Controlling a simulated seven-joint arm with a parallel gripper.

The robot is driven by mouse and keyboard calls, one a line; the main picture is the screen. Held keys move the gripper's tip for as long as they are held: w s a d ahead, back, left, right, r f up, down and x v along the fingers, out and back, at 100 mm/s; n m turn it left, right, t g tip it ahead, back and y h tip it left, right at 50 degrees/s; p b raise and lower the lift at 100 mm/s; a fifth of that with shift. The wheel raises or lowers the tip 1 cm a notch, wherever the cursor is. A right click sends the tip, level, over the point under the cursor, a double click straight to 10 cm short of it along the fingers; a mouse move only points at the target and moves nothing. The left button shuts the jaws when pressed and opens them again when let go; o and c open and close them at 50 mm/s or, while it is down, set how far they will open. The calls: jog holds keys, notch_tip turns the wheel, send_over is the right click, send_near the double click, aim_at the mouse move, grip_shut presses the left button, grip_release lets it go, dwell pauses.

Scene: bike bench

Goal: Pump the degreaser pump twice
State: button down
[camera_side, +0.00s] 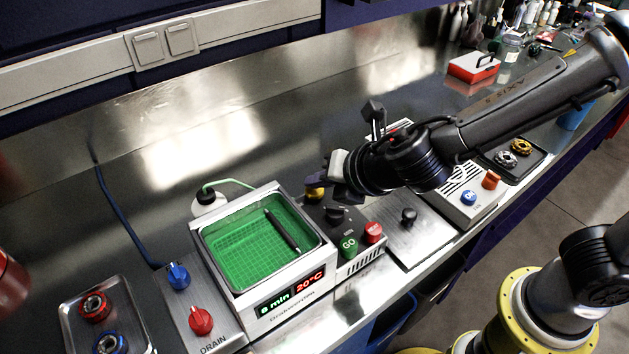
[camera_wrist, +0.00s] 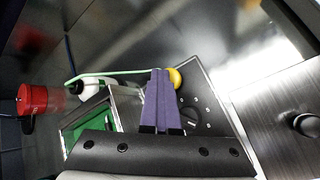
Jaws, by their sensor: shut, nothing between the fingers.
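A yellow domed knob (camera_side: 316,193), which looks like the degreaser pump, stands at the back of a dark control panel (camera_side: 322,213) beside the cleaning tank. No label on it is readable. It also shows in the wrist view (camera_wrist: 176,78), just right of my fingertips. My gripper (camera_side: 330,180) is shut and empty, close to the knob in the side view. Its purple fingers show in the wrist view (camera_wrist: 160,72). I cannot tell whether they touch the knob. A white bottle (camera_side: 207,203) with a green tube (camera_side: 230,182) stands behind the tank.
The tank (camera_side: 200,235) holds green liquid and a dark pen-like item (camera_side: 283,231). A black dial (camera_side: 334,214), a green GO button (camera_side: 349,245) and a red button (camera_side: 374,232) sit on or by the panel. Blue (camera_side: 178,275) and red (camera_side: 200,320) knobs are left.

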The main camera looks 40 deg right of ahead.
aim_at(319, 193)
jog(key=shift+s+d+f, duration=0.1)
jog(key=shift+f, duration=0.7)
jog(key=shift+s+r, duration=0.15)
jog(key=shift+r, duration=0.1)
dwell(0.4)
jog(key=shift+r, duration=3.25)
